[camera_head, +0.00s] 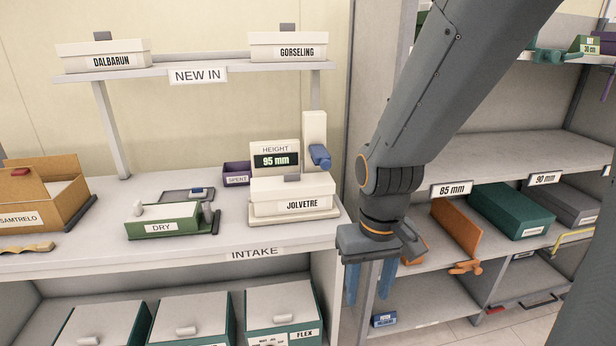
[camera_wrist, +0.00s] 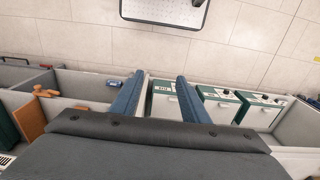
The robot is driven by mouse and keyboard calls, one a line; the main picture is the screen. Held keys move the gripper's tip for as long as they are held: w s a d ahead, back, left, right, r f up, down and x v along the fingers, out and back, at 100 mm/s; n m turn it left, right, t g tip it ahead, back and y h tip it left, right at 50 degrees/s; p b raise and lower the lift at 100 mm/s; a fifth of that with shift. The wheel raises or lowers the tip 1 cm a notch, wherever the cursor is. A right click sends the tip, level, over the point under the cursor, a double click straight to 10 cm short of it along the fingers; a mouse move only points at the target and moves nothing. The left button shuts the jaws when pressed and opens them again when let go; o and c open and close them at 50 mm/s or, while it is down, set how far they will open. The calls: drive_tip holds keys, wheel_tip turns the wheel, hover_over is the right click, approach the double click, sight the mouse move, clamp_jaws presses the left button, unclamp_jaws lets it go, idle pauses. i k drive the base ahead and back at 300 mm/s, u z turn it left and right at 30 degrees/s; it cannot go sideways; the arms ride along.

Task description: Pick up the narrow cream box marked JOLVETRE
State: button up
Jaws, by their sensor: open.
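The narrow cream box marked JOLVETRE (camera_head: 280,191) sits on the height gauge (camera_head: 314,135), towards the right end of the intake counter (camera_head: 205,245). Its lid has a grey tab on top, and its label faces me. The gauge's display behind it reads 95 mm. My gripper (camera_head: 368,288) is open and empty, pointing down just past the counter's right end. It is to the right of the box, lower than it and apart from it. In the wrist view my gripper's two blue fingers (camera_wrist: 160,82) are spread with nothing between them; the box does not show there.
A purple SPENT bin (camera_head: 236,180) stands left of the gauge, with a green DRY tray (camera_head: 160,228) farther left. The NEW IN shelf (camera_head: 235,70) overhangs the back. A shelf rack (camera_head: 540,155) stands right of my arm. Lidded boxes (camera_head: 192,318) fill the space below the counter.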

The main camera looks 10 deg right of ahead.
sight(291, 194)
drive_tip(key=u, duration=0.65)
drive_tip(key=i, duration=0.85)
drive_tip(key=u, duration=0.4)
